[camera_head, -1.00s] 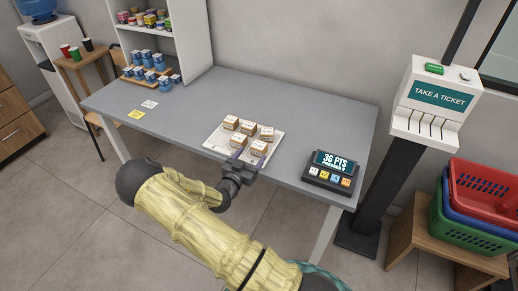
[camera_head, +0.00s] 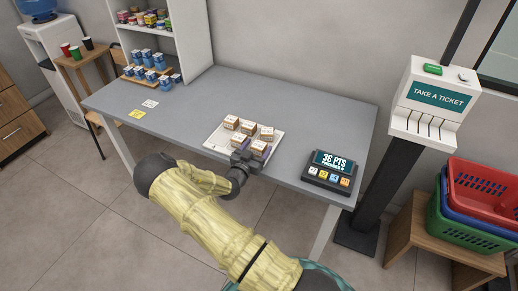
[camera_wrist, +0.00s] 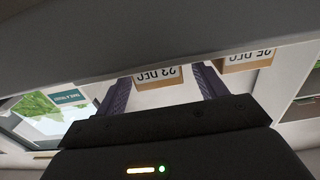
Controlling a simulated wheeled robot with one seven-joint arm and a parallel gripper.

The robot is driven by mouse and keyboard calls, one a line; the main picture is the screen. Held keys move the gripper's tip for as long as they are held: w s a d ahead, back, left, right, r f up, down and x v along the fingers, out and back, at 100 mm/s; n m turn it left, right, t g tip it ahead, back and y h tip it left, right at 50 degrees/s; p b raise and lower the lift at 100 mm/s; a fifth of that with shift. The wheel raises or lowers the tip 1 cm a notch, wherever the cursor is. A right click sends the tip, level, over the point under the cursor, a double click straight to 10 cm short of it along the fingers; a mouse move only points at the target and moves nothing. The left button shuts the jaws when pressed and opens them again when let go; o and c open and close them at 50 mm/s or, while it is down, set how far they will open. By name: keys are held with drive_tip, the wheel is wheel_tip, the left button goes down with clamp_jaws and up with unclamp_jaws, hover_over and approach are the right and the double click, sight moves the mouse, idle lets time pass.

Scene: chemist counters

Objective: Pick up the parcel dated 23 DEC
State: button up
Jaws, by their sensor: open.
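The parcel dated 23 DEC (camera_wrist: 158,76) is a small brown box with a white label, upside down in the wrist view. It lies between the two purple fingers of my gripper (camera_wrist: 162,84), which is open. In the head view it appears to be the front-right parcel (camera_head: 258,147) on the white tray (camera_head: 216,141). My gripper (camera_head: 254,152) is at the tray's front edge there, its fingers reaching along the parcel's sides. Contact cannot be told. A parcel dated 25 DEC (camera_wrist: 248,60) sits beside it, outside the right finger in the wrist view.
Other parcels (camera_head: 231,121) stand close by on the tray. A points display (camera_head: 331,170) is at the table's right end. Blue-and-white boxes (camera_head: 151,62) and a shelf (camera_head: 190,30) stand at the left. The grey table (camera_head: 310,115) is clear behind the tray.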

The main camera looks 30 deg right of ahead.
sight(256, 148)
drive_tip(key=c, duration=1.1)
drive_tip(key=shift+r, duration=0.1)
wheel_tip(256, 148, up, 10)
drive_tip(key=shift+f+b, duration=0.1)
drive_tip(key=shift+b, duration=0.35)
